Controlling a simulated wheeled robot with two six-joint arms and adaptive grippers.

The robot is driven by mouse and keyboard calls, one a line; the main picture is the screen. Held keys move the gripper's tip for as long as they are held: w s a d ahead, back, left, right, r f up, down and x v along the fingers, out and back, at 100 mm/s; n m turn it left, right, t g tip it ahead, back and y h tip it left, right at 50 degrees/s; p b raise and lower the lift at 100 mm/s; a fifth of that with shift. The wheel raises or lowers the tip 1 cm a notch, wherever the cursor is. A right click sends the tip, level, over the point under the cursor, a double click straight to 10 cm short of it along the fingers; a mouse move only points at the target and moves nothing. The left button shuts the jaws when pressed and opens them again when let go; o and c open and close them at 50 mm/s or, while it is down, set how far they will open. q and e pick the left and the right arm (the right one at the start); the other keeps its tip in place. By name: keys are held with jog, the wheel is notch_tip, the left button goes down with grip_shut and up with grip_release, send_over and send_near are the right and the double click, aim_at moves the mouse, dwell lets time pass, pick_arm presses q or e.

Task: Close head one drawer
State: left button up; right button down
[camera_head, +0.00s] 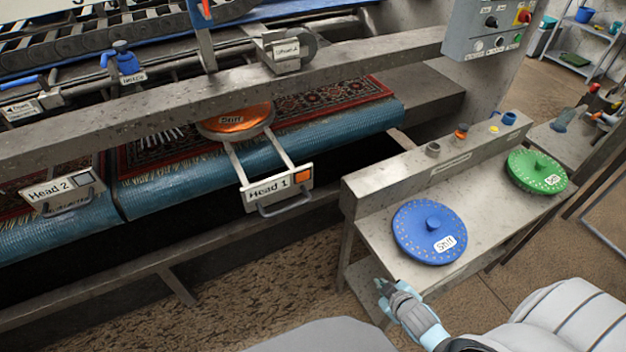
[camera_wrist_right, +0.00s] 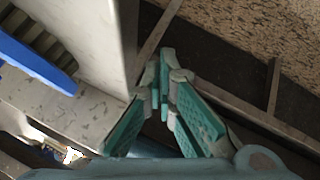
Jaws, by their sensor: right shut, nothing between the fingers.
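The head one drawer is pulled out in the head view. Its front plate (camera_head: 277,189) reads "Head 1", has an orange square and a grey handle (camera_head: 285,205), and hangs on two rails. An orange disc (camera_head: 236,121) labelled "Stiff" sits at the back of the rails, over the rug. My right gripper (camera_head: 382,286) is low in front of the side bench, right of and nearer than the drawer handle, not touching it. In the right wrist view its fingers (camera_wrist_right: 163,88) are together and empty. My left gripper is not in view.
The Head 2 drawer front (camera_head: 62,192) is at the left. The side bench (camera_head: 385,252) holds a blue disc (camera_head: 429,232) and a green disc (camera_head: 537,170); its edge is close to my right gripper. Brown floor (camera_head: 240,290) lies open before the machine.

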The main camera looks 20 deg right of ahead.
jog(key=w+r+n+t+y+p, duration=0.1)
jog(key=w+r+n+t+y, duration=0.25)
jog(key=w+r+n, duration=0.4)
jog(key=w+r+n+t+y, duration=0.3)
jog(key=w+r+n+t, duration=0.15)
jog(key=r, duration=0.65)
jog(key=n+g+y+p, duration=0.1)
jog(key=n+g+y, duration=0.3)
jog(key=n+y, duration=0.6)
send_near(292, 184)
jog(key=shift+n+h, duration=0.35)
jog(key=shift+n, duration=0.35)
jog(key=x, duration=0.2)
jog(key=p+x, duration=0.1)
jog(key=x, duration=0.2)
jog(key=shift+s+a+r+p, duration=0.1)
jog(key=shift+s+r+p, duration=0.1)
jog(key=shift+r+p, duration=0.1)
